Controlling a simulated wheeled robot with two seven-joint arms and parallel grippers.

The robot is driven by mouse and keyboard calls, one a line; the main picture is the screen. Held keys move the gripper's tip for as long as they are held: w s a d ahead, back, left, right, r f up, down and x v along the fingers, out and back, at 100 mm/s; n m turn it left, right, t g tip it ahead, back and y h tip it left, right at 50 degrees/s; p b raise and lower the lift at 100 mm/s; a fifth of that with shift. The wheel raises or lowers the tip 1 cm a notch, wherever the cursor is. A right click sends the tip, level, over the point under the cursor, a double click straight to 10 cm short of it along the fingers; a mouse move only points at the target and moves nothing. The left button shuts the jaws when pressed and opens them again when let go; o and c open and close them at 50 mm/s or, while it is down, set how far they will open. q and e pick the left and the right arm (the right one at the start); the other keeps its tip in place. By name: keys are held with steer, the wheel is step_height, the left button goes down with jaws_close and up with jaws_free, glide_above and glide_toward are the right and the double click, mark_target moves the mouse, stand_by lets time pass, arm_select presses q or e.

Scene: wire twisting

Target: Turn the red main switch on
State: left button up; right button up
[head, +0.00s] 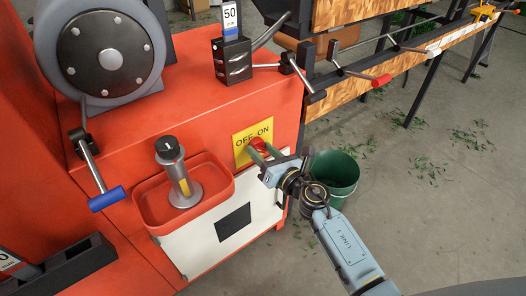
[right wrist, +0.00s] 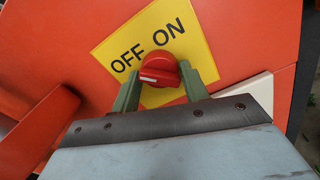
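The red main switch (right wrist: 160,68) is a round knob with a raised grip and a pale mark towards its left. It sits on a yellow plate (right wrist: 118,56) lettered OFF and ON, and the mark is towards the OFF side. In the head view the knob (head: 257,144) is partly covered by my right gripper (head: 261,152). The green fingers of the right gripper (right wrist: 160,86) stand apart, one on each side of the knob. I cannot tell whether they press on it. My left gripper is not in view.
The plate is on the orange machine housing, above a white panel (head: 265,217). A red tray (head: 217,202) with a grey cylinder (head: 178,172) is left of the switch. A green bucket (head: 337,174) stands on the floor to the right. A blue-handled crank (head: 106,199) juts out at left.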

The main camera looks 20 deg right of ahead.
steer(key=shift+c, duration=0.5)
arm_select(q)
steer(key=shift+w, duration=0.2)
arm_select(e)
steer(key=shift+m, duration=0.4)
steer(key=shift+m+p, duration=0.3)
steer(key=shift+m, duration=0.7)
steer(key=m+p, duration=0.2)
steer(key=m, duration=0.3)
steer(key=shift+m, duration=0.3)
steer(key=m+p, duration=0.3)
steer(key=m, duration=0.4)
steer(key=shift+r, duration=0.1)
steer(key=shift+m+p, duration=0.35)
steer(key=shift+m, duration=0.45)
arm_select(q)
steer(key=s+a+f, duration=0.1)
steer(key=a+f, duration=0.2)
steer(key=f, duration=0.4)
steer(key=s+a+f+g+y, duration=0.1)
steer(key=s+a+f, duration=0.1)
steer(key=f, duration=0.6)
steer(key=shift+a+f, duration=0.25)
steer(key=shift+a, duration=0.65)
arm_select(e)
steer(key=shift+m, duration=0.6)
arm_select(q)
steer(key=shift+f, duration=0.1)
